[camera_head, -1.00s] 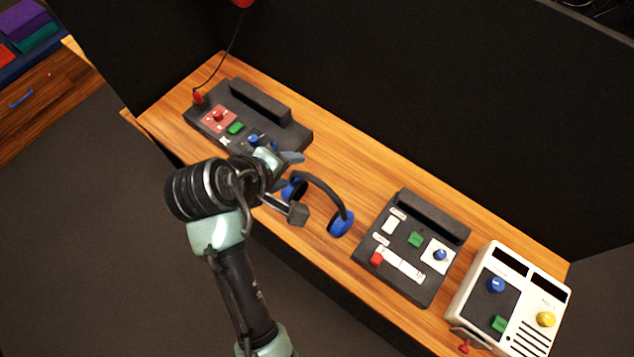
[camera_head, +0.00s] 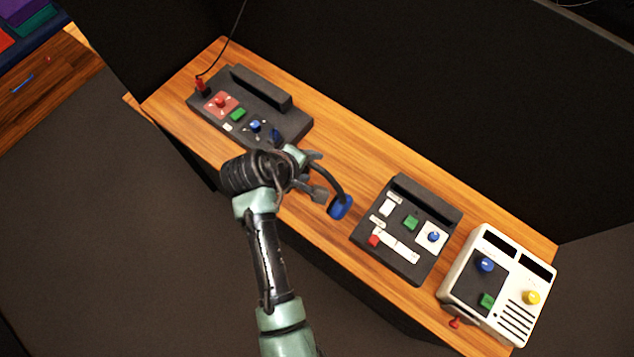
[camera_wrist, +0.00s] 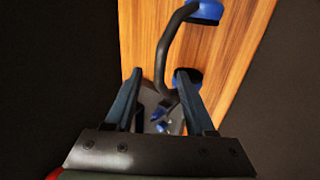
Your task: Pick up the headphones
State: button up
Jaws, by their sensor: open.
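The headphones have a dark curved band (camera_head: 332,179) and blue ear cups, one of which (camera_head: 341,207) shows near the front edge of the wooden counter. In the head view my gripper (camera_head: 321,175) is over the headphones and my wrist hides the other cup. In the wrist view the band (camera_wrist: 164,57) curves ahead of the fingers, with one blue cup (camera_wrist: 205,10) at the top and the other (camera_wrist: 187,77) by the right finger. My gripper (camera_wrist: 155,73) is open and nothing is clamped between its fingers. I cannot tell whether the fingers touch the band.
The wooden counter (camera_head: 330,128) holds a dark panel (camera_head: 285,118) on the left, a second dark panel (camera_head: 400,252) right of the headphones, and a white panel (camera_head: 477,310) at the right end. Dark walls stand behind. A wooden drawer unit (camera_head: 60,75) is at far left.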

aim_at(313, 166)
jog(key=shift+x, duration=1.85)
grip_shut()
